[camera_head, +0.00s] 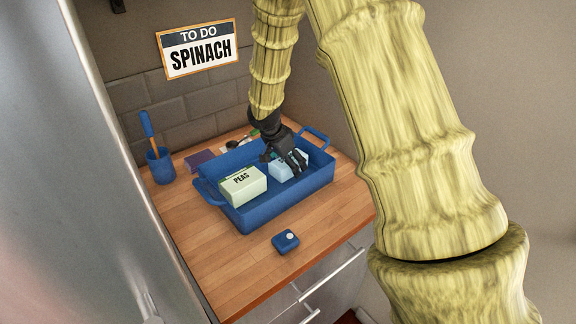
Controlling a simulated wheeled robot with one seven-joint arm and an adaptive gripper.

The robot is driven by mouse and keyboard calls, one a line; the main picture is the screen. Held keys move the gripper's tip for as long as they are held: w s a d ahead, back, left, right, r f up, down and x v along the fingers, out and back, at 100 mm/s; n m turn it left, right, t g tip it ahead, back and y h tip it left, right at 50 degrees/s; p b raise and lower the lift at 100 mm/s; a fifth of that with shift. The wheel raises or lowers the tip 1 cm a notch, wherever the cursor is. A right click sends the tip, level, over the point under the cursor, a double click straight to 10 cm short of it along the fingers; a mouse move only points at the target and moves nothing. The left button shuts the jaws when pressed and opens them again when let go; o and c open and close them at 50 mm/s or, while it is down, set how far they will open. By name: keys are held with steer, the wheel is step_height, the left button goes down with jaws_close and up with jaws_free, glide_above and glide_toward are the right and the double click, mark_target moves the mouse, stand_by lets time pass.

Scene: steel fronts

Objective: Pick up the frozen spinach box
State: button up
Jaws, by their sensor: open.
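A blue tray (262,218) with two loop handles stands on the wooden counter. In its left part is a pale green box labelled PEAS (243,185). In its right part is a light blue box (281,170), partly covered by my gripper; I can read no label on it. No box with a readable spinach label shows. My black gripper (291,162) reaches down into the tray with open fingers, over or beside the light blue box. I cannot tell whether they touch it.
A wall sign (197,49) reads TO DO SPINACH. A blue cup (160,166) with a blue-handled tool stands at the back left, near a purple flat item (199,160). A small blue object (286,241) lies in front of the tray. The front left counter is clear.

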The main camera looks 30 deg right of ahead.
steer(key=shift+f, duration=0.1)
stand_by(0.4)
steer(key=c, duration=1.3)
steer(key=shift+c, duration=0.2)
steer(key=shift+r, duration=0.2)
